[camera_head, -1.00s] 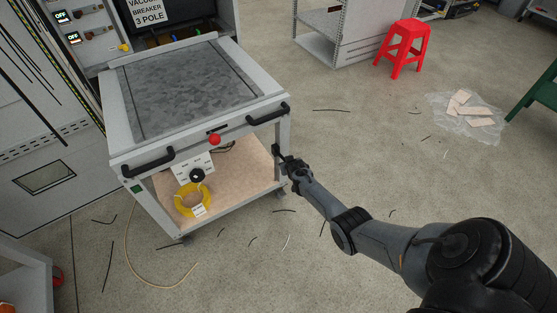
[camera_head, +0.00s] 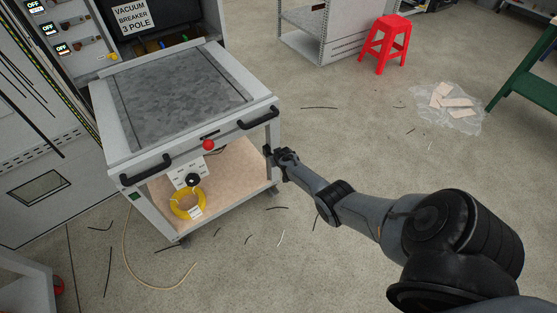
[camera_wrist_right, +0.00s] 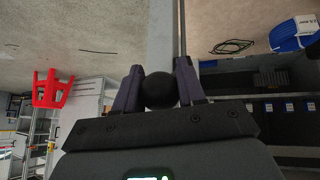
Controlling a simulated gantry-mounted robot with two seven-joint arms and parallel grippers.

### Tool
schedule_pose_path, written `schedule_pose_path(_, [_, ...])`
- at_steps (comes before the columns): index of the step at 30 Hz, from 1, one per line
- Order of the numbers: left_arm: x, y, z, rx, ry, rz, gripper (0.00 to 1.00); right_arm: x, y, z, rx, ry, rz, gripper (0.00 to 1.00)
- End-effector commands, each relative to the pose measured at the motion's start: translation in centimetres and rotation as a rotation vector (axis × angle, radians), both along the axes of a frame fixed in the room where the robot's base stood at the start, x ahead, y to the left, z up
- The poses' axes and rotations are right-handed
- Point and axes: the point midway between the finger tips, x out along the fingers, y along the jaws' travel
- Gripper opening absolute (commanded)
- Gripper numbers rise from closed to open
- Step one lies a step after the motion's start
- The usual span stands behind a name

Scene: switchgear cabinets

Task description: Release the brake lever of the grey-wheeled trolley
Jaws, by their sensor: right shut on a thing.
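The trolley (camera_head: 112,160) is a light grey frame with a grey mottled top, two black handles and a red knob (camera_head: 208,145) at its front. Its small casters (camera_head: 272,191) are too small to judge in colour. My right gripper (camera_head: 272,156) is at the trolley's right front post, below the right handle. In the right wrist view, the right gripper (camera_wrist_right: 160,92) is shut on a black ball knob (camera_wrist_right: 160,90), with a grey post (camera_wrist_right: 161,35) just beyond. The rest of the lever is not clearly visible. My left gripper is not in view.
A yellow cable coil (camera_head: 175,205) lies on the trolley's lower shelf. Switchgear cabinets (camera_head: 35,150) stand close on the left. A red stool (camera_head: 388,30) and a green stand (camera_head: 510,80) are farther right. The floor to the trolley's right is mostly clear, with scattered wire scraps.

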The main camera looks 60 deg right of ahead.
Motion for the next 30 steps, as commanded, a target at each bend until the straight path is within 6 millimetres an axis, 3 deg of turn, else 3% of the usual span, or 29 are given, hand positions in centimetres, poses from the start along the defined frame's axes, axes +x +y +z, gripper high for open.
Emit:
schedule_pose_path(1, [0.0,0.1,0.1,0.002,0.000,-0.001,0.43,0.6,-0.4,0.9,-0.011,-0.017,-0.002,0.00])
schedule_pose_path(8, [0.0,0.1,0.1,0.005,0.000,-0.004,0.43,0.6,-0.5,1.0,-0.012,-0.020,-0.003,0.00])
schedule_pose_path(9, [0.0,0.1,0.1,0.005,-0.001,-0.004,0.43,0.6,-0.5,1.0,-0.013,-0.019,-0.004,0.44])
schedule_pose_path(13, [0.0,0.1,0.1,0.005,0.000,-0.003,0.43,0.5,-0.4,0.8,-0.011,-0.016,-0.003,0.64])
schedule_pose_path(23, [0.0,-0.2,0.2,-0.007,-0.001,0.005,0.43,0.2,-0.2,0.5,-0.005,-0.008,-0.001,0.64])
schedule_pose_path(30, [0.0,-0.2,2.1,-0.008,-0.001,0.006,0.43,-0.3,0.5,2.1,-0.005,-0.008,0.000,0.64])
